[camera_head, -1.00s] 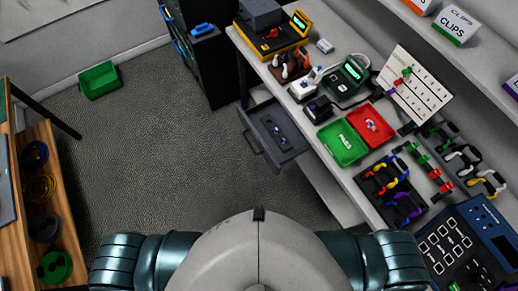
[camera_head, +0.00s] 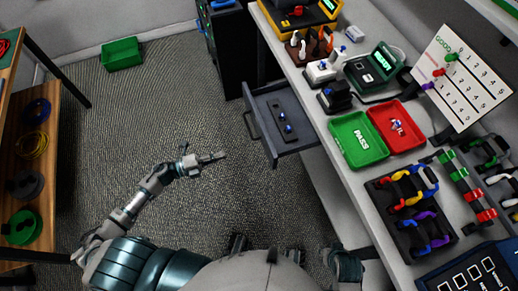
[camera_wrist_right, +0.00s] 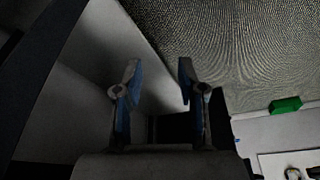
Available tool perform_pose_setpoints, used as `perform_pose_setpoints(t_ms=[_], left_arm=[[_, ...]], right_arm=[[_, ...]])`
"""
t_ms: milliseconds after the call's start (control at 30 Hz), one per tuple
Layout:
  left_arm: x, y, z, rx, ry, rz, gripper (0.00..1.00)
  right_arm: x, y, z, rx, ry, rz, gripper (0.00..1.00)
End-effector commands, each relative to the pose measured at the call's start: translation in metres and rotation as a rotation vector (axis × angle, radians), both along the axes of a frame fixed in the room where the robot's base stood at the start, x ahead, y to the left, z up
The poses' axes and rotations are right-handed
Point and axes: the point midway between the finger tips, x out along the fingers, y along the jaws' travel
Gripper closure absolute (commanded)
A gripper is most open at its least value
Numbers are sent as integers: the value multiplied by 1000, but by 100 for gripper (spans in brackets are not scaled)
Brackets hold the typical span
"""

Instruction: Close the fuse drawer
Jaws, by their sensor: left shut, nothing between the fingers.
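The fuse drawer (camera_head: 292,146) is dark grey and stands pulled out from under the workbench in the head view. Its handle (camera_head: 251,122) faces left, and a few small blue-ended fuses lie inside. My left gripper (camera_head: 222,156) is shut and empty, over the floor to the left of the drawer and below its handle in the picture, apart from both. My right gripper (camera_wrist_right: 159,65) shows in the right wrist view, its two fingers spread with nothing between them. The drawer cannot be made out in that view.
The workbench (camera_head: 345,185) carries a green PASS tray (camera_head: 350,153), a red FAIL tray (camera_head: 409,138) and a cable rack (camera_head: 395,222). A wooden shelf (camera_head: 52,160) with spools stands at left. A green bin (camera_head: 122,57) lies on the floor. The floor left of the drawer is open.

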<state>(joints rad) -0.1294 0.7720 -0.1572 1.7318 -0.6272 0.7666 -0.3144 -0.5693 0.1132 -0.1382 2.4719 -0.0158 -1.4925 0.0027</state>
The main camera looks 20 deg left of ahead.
Motion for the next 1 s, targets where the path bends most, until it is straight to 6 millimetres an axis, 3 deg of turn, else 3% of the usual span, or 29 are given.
perform_pose_setpoints(t_ms=[167,600,800,1000], left_arm=[[8,-18,4,6,-11,-12,100],[59,-93,4,4,-9,-8,100],[73,-113,3,4,-8,-7,100],[77,-120,3,5,-6,-7,100]], right_arm=[[2,-2,2,5,-12,1,60],[12,0,2,14,-57,4,60],[15,1,2,17,-73,4,60],[17,1,3,19,-82,5,60]])
